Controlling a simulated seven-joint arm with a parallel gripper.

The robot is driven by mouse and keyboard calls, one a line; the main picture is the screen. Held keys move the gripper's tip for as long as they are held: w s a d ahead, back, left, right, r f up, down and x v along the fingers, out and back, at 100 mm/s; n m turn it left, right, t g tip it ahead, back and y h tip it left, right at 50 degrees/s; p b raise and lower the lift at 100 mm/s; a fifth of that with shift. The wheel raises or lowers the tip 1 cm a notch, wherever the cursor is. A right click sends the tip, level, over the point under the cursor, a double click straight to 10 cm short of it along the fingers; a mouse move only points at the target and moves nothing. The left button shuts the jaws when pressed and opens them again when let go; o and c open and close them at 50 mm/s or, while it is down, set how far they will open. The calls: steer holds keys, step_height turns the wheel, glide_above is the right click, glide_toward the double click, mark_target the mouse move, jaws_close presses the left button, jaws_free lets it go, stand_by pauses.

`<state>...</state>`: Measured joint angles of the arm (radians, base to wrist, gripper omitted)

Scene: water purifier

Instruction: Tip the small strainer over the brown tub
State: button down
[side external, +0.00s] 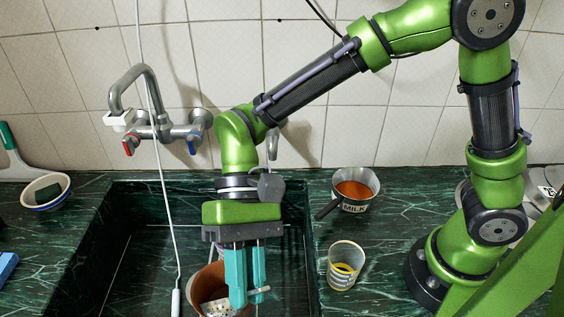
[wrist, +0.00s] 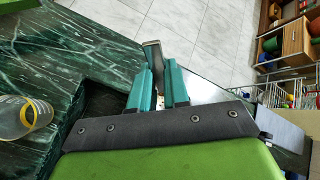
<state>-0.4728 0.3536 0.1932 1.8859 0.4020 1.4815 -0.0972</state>
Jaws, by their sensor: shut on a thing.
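My gripper (side external: 248,297) points down inside the dark green sink, its teal fingers closed on the strainer's handle. The handle end (side external: 262,290) sticks out to the right of the fingers, and a grey metal handle (wrist: 152,52) also shows between the fingers (wrist: 160,75) in the wrist view. The small strainer (side external: 214,308) shows as a pale perforated piece to the left of the fingers, overlapping the brown tub. The brown tub (side external: 203,284) stands in the sink at the bottom edge, partly hidden by my fingers. The strainer's exact tilt and contents cannot be told.
A metal milk pan (side external: 355,206) with orange-brown contents and a clear cup (side external: 344,266) with a yellow band stand on the counter right of the sink. A faucet (side external: 150,123) and hanging white cord (side external: 160,150) are at left. A bowl (side external: 45,192) sits far left.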

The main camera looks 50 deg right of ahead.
steer(key=shift+w+d+r+g+y, duration=0.15)
steer(key=shift+w+d+g+y, duration=0.2)
steer(key=shift+w+g, duration=0.3)
steer(key=shift+w+d+p, duration=0.1)
steer(key=shift+w+p, duration=0.1)
steer(key=shift+p, duration=0.1)
steer(key=shift+w+d+g+y, duration=0.3)
steer(key=shift+w+g+y, duration=0.05)
steer(key=shift+w+g, duration=0.1)
steer(key=shift+w+d, duration=0.2)
steer(key=shift+w, duration=0.2)
steer(key=shift+w+r+g, duration=0.1)
steer(key=shift+g, duration=0.2)
steer(key=shift+w+d+m+g+y+p, duration=0.3)
steer(key=shift+w+d+g+y+p, duration=0.1)
steer(key=shift+w+g+y, duration=0.35)
stand_by(0.3)
steer(key=shift+w+d+f+g+y+p, duration=0.2)
steer(key=shift+w+d+g+y, duration=0.15)
steer(key=shift+w+g+y, duration=0.25)
steer(key=shift+w+d+f+g+y+p, duration=0.2)
steer(key=shift+w+d+g+y, duration=0.15)
steer(key=shift+w+g, duration=0.25)
stand_by(1.1)
